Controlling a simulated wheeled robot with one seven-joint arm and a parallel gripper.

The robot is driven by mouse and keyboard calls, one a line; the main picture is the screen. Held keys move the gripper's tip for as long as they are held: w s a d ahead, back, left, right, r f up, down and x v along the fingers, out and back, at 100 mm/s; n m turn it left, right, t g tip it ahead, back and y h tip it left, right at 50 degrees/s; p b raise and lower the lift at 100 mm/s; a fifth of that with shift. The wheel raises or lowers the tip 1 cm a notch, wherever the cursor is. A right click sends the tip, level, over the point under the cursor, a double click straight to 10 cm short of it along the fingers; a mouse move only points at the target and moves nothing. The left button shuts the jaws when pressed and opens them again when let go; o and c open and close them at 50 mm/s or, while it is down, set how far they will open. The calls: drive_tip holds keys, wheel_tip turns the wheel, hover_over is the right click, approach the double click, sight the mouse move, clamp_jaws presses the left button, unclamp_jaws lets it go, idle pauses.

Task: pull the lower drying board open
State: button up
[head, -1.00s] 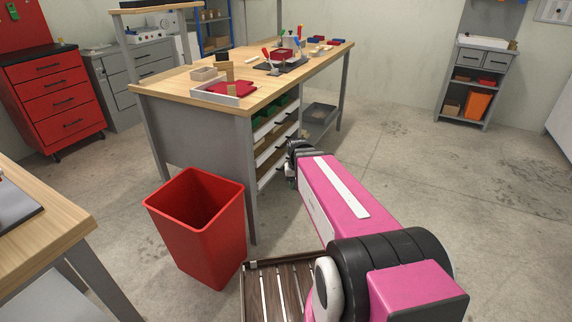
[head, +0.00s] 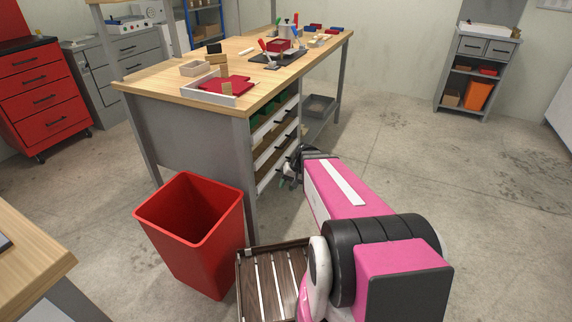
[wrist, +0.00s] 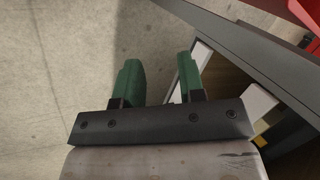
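The lower drying board (head: 268,180) is the bottom white front, looks pushed in, and is partly hidden by my gripper. Another board front (head: 277,148) with a dark handle sits above it. My gripper (head: 288,182) is just right of the lower fronts; contact cannot be told.
A red bin (head: 190,230) stands on the floor left of my arm, close to the bench leg. A grey tray (head: 318,105) sits on the bench's low shelf behind the boards. The floor to the right is clear. A wooden table (head: 30,260) is at the lower left.

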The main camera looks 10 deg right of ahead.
drive_tip(key=w+d+f+m+t+y, duration=0.3)
drive_tip(key=w+d+f+t+y, duration=0.15)
drive_tip(key=w+d, duration=0.4)
drive_tip(key=w+d+f+m+t+y, duration=0.3)
drive_tip(key=w+d+f+t, duration=0.15)
drive_tip(key=w, duration=0.75)
drive_tip(key=x, duration=1)
drive_tip(key=shift+w+r, duration=0.15)
drive_tip(key=shift+r, duration=0.05)
clamp_jaws()
